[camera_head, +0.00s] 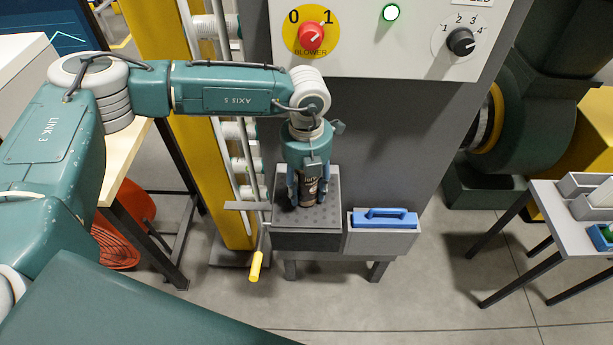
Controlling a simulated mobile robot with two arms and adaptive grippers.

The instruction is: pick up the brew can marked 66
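A dark brown can (308,190) with pale lettering stands upright on the perforated top of a grey stand (331,216) at the foot of the machine. The lettering is too small to read, so I cannot tell whether it is 66. My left gripper (308,198) points straight down over the can, one blue finger on each side. The gripper body hides the can's top. I cannot tell whether the fingers touch the can. My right gripper is not in view.
The grey machine panel (390,35) with a red blower knob (311,36) rises behind. A grey box (381,241) with a blue-handled tool (386,217) adjoins the stand. A yellow-handled lever (255,266) hangs left. A side table (565,215) stands right, with open floor between.

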